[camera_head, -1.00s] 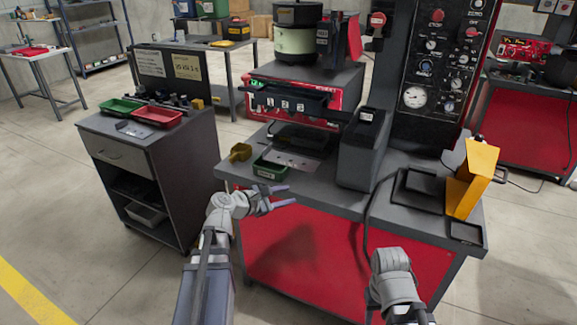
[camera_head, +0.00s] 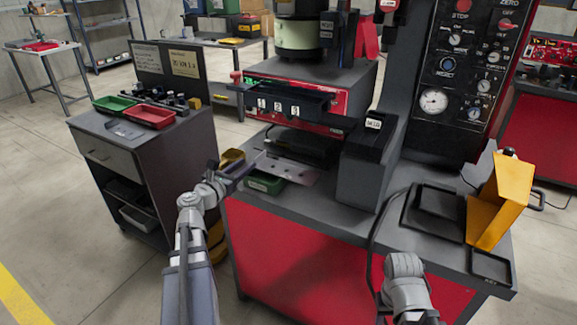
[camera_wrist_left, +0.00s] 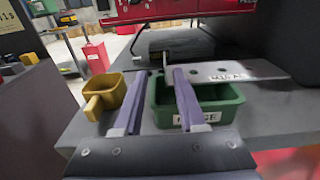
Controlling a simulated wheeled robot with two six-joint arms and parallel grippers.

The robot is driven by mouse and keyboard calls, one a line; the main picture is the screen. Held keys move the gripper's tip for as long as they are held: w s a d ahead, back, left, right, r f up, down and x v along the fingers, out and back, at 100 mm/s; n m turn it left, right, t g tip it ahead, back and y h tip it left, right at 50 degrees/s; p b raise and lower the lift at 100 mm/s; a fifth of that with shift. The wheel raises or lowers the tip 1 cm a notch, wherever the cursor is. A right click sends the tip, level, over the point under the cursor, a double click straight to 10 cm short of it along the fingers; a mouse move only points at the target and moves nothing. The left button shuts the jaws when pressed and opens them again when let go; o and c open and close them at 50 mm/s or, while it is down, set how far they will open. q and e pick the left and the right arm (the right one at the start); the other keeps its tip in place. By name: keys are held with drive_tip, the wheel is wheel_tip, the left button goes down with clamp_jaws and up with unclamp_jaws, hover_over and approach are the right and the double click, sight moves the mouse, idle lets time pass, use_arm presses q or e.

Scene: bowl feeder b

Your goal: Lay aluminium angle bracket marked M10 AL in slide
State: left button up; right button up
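A flat grey metal plate with holes, its lettering looking like M10 AL, lies at the edge of the green bin in the left wrist view (camera_wrist_left: 235,72). It also shows in the head view (camera_head: 291,169). My left gripper (camera_head: 248,165) has two purple fingers, spread apart with nothing visible between them. In the left wrist view the fingers (camera_wrist_left: 162,75) reach over the bench, the right one close to the plate's left end; I cannot tell whether they touch. A slide is not clearly identifiable; a dark drawer-like front numbered 1, 2, 3 (camera_head: 297,101) sits above. My right gripper is out of view.
A green bin (camera_wrist_left: 235,108) and a yellow scoop-like cup (camera_wrist_left: 108,92) stand near the bench's left edge. A dark grey box (camera_head: 362,172) stands right of the plate. A yellow bracket-shaped part (camera_head: 490,205) is farther right. The cabinet at left carries a red tray (camera_head: 150,115).

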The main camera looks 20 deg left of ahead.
sight(260, 155)
use_arm(q)
drive_tip(key=shift+w, duration=0.95)
drive_tip(key=shift+w+d+f, duration=0.1)
drive_tip(key=shift+w+d, duration=0.1)
drive_tip(key=shift+w, duration=0.8)
drive_tip(key=shift+w+d+r, duration=0.1)
drive_tip(key=shift+w+d, duration=0.15)
drive_tip(key=shift+w, duration=0.7)
drive_tip(key=shift+w+d+f, duration=0.1)
drive_tip(key=shift+w+d, duration=0.1)
drive_tip(key=shift+w, duration=0.8)
drive_tip(key=shift+c, duration=0.2)
clamp_jaws()
